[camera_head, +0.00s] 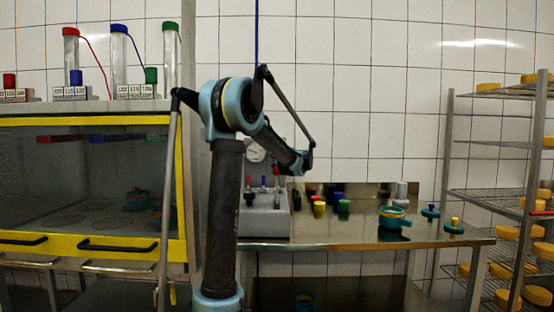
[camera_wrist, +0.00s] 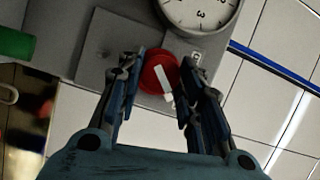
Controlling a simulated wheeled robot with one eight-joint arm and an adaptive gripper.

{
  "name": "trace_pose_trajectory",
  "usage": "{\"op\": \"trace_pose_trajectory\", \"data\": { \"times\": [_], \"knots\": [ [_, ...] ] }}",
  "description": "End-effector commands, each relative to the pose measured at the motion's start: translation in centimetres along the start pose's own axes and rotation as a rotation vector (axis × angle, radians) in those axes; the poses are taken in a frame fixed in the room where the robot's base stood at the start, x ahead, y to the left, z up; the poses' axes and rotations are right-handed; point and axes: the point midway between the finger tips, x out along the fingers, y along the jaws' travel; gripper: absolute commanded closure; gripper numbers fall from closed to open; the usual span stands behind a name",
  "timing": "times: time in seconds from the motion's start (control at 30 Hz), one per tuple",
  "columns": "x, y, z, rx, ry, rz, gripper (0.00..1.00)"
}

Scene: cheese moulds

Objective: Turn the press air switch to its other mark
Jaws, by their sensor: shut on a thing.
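The press air switch is a round red knob (camera_wrist: 156,68) with a white bar across it, on a grey panel (camera_wrist: 105,38) in the wrist view. The bar runs from near the knob's middle toward its lower right edge in that view. My gripper (camera_wrist: 159,72) has one finger on each side of the knob and is shut on it. A small pale label (camera_wrist: 196,57) is partly covered by the right finger. In the head view the grey press unit (camera_head: 263,224) stands on the steel table, and my arm hides much of it, including the fingertips.
A pressure gauge (camera_wrist: 201,8) sits beside the knob; it also shows in the head view (camera_head: 255,151). A green cylinder (camera_wrist: 14,43) is at the wrist view's left. The steel table (camera_head: 350,236) holds coloured pieces and a teal mould (camera_head: 391,219). A yellow-framed cabinet (camera_head: 100,190) stands left, cheese racks right.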

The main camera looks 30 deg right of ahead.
Motion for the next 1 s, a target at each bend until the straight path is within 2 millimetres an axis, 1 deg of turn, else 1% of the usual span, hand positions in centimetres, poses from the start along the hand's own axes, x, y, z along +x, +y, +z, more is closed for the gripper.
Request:
{"op": "trace_pose_trajectory", "data": {
  "times": [0.3, 0.33, 0.37, 0.4, 0.77, 0.87, 1.0],
  "knots": [
    [-0.1, 0.2, 0.1, -0.002, -0.001, 0.003, 0.9],
    [-0.1, 0.2, 0.1, -0.002, -0.001, 0.003, 0.62],
    [-0.1, 0.2, 0.1, -0.002, 0.0, 0.003, 0.55],
    [-0.1, 0.2, 0.1, -0.002, 0.0, 0.002, 0.46],
    [-0.1, 0.0, 0.0, -0.001, 0.0, 0.001, 0.46],
    [-0.1, -0.6, -0.1, -0.001, 0.0, 0.001, 0.46],
    [-0.1, -2.5, -0.3, 0.0, 0.0, 0.001, 0.46]
  ]
}}
